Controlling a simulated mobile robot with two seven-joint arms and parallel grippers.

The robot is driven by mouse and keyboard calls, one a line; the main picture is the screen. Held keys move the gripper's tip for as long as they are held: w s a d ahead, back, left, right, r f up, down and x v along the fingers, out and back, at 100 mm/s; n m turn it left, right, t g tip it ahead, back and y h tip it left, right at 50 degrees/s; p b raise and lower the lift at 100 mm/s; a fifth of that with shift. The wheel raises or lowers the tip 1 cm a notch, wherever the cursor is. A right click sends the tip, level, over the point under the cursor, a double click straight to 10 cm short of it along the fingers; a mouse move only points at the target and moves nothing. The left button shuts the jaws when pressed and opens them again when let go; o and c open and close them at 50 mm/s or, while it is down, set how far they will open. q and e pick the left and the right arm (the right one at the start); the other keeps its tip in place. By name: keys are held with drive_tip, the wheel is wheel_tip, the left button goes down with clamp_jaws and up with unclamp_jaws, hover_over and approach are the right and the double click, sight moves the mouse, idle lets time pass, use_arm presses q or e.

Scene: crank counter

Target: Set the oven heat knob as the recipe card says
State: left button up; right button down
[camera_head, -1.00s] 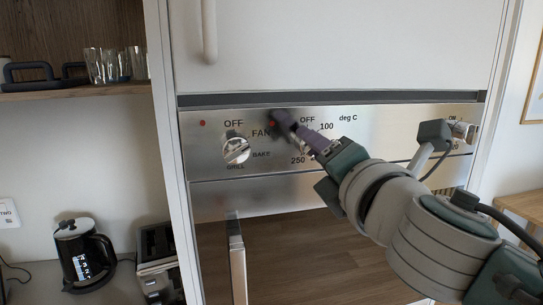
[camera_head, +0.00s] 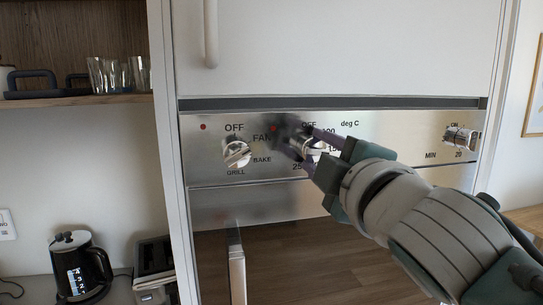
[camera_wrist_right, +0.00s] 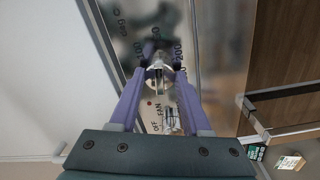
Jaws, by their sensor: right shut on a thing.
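The oven heat knob (camera_head: 309,147) is a metal knob on the steel panel, with OFF, 100 and deg C printed around it; my right gripper partly covers it. My right gripper (camera_head: 312,150) is at this knob with its purple fingers on either side. The wrist view shows the knob (camera_wrist_right: 158,76) between the fingertips of my right gripper (camera_wrist_right: 160,64), which are shut on it. Its exact setting is hard to read. My left gripper is not in view.
A function knob (camera_head: 236,152) marked OFF, FAN, BAKE and GRILL is left of the heat knob. A timer knob (camera_head: 458,138) is at the panel's right end. The oven door handle (camera_head: 237,270) stands out below. A kettle (camera_head: 82,268) and toaster (camera_head: 153,268) stand at lower left.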

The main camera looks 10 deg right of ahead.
drive_tip(key=m, duration=0.4)
drive_tip(key=shift+m, duration=0.4)
drive_tip(key=m, duration=0.3)
drive_tip(key=shift+m, duration=1.2)
drive_tip(key=shift+c, duration=1.8)
unclamp_jaws()
